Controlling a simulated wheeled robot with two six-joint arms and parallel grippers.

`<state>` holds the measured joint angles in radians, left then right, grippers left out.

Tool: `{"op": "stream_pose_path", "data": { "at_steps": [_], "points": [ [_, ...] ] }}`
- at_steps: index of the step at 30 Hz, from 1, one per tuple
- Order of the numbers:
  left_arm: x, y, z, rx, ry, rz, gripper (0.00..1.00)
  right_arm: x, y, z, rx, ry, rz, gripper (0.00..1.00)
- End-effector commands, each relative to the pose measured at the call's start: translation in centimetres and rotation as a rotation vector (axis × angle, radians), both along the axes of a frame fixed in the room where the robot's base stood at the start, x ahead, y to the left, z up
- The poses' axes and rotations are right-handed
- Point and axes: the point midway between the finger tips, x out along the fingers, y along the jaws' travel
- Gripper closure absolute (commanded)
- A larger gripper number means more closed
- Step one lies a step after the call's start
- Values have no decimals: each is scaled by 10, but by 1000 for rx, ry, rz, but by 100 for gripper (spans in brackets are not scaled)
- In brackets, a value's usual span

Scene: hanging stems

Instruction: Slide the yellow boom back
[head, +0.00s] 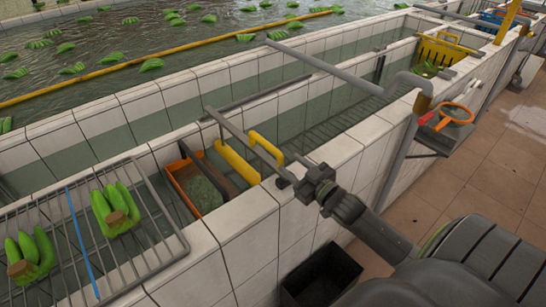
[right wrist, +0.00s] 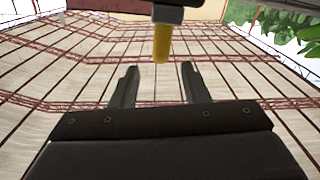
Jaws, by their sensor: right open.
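A long yellow boom (head: 165,57) lies across the water of the large pool at the back, slanting from the left edge up to the right. My right gripper (head: 293,170) is over the near tiled wall, open and empty, pointing left. Just beyond it are a grey bar (head: 232,130) and a yellow handle-like piece (head: 266,148) above the narrow channel. In the right wrist view, a short yellow rod end (right wrist: 161,44) hangs under a grey block, ahead of and between the two open fingertips (right wrist: 160,72). Whether they touch is unclear. My left gripper is out of view.
A wire rack (head: 150,255) with banana bunches (head: 115,210) stands at the left front. An orange tray (head: 190,185) sits in the channel. A black bin (head: 322,277) is on the floor below. A yellow crate (head: 440,50) and an orange-rimmed net (head: 456,114) are at the right.

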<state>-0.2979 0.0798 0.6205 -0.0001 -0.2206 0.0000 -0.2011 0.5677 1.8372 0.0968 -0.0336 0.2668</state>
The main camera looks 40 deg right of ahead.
Motion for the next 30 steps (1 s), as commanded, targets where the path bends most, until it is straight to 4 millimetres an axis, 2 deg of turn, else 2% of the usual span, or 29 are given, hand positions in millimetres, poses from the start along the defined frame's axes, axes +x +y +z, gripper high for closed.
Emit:
{"op": "stream_pose_path", "data": {
  "at_steps": [1,7,15,21,30],
  "points": [
    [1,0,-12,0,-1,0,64,4,1,-5,-1,-4,3,59],
    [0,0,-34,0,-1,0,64,36,3,-4,2,-5,2,59],
    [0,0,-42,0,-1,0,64,75,6,-1,1,-1,-1,59],
    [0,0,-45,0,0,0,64,89,7,0,1,0,0,59],
    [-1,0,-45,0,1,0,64,91,7,0,0,0,0,59]
  ]
}}
